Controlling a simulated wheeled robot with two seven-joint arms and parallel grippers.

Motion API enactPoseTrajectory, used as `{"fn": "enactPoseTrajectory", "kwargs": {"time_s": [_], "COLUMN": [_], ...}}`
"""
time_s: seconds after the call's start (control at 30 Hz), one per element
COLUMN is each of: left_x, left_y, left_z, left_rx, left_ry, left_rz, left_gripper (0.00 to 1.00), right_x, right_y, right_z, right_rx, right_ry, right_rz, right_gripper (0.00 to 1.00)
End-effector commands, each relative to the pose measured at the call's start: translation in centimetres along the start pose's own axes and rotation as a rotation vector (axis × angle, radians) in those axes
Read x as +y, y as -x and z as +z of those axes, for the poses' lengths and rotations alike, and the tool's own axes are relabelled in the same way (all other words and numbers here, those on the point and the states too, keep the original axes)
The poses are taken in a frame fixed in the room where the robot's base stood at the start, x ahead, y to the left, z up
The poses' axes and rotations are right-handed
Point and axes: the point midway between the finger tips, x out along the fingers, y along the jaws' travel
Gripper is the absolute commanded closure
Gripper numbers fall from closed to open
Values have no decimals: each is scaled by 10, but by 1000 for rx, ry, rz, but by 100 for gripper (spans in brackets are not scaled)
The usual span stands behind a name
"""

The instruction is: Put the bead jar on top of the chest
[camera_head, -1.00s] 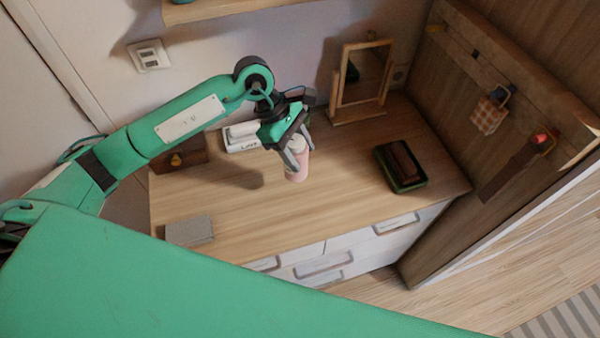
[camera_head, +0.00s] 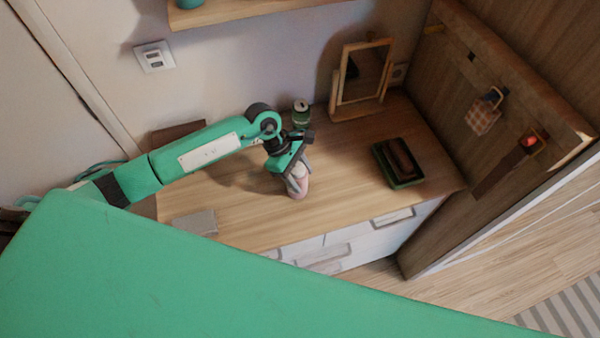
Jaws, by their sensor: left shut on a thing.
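My left gripper (camera_head: 295,181) is shut on a pale pink jar with a light top, which I take as the bead jar (camera_head: 300,189). The jar is close to upright, over the middle of the wooden top of the chest (camera_head: 262,222). I cannot tell whether its base touches the top. The fingers hide part of the jar. The chest has white drawer fronts with grey handles. My right gripper is not in view.
A green jar (camera_head: 301,114) stands behind my left gripper. A framed mirror (camera_head: 364,72) stands at the back. A dark green tray (camera_head: 408,184) with a brown object is on the right, a grey box (camera_head: 195,222) at front left. Bare wood lies between the jar and tray.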

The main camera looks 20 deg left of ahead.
Motion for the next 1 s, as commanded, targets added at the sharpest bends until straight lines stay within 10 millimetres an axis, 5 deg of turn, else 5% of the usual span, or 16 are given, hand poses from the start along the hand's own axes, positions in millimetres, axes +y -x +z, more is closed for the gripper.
{"fn": "enactPoseTrajectory", "kwargs": {"time_s": [0.13,0.17,0.27,0.67,1.0], "left_x": [0,0,0,1,1], "left_y": [-3,-2,-2,3,71], "left_z": [-2,-1,-1,0,-3], "left_rx": [0,0,0,0,3], "left_ry": [0,0,0,0,-2], "left_rz": [1,0,0,1,4], "left_gripper": [74,42,26,26,26], "right_x": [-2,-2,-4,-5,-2], "right_y": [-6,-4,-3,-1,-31], "right_z": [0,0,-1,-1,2], "right_rx": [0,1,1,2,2], "right_ry": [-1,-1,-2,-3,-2], "right_rz": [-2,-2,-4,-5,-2], "right_gripper": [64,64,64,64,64]}}
